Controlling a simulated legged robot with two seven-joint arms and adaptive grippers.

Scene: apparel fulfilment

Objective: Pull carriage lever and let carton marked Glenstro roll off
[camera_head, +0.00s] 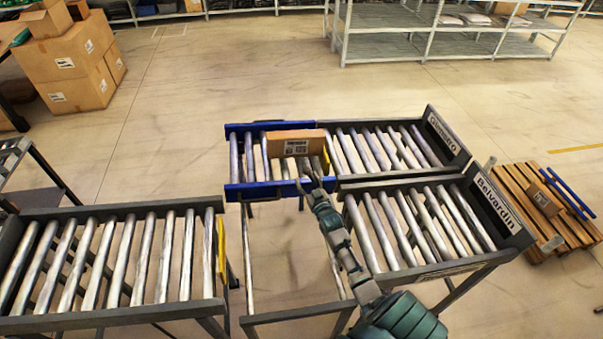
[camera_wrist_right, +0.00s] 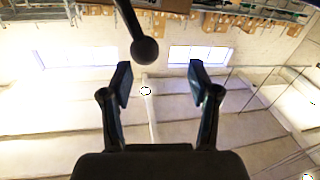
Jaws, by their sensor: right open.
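A brown carton (camera_head: 284,146) with a white label too small to read sits on the blue-railed carriage (camera_head: 262,190). A yellow strip (camera_head: 326,164) stands at the carriage's right end, beside the carton. My right gripper (camera_head: 309,182) is open at the carriage's near rail, just in front of the carton. In the right wrist view, a dark rod with a ball knob (camera_wrist_right: 144,50), seemingly the carriage lever, hangs ahead of the open fingers (camera_wrist_right: 160,80), with nothing between them. I cannot make out the knob clearly in the head view. My left gripper is not in view.
The roller lane marked Glenstro (camera_head: 441,130) adjoins the carriage's right end; the Belvardin lane (camera_head: 497,208) lies nearer. A left conveyor (camera_head: 100,318) ends at a yellow stop (camera_head: 221,250). A wooden pallet (camera_head: 520,190) lies at right, stacked cartons (camera_head: 70,65) at back left.

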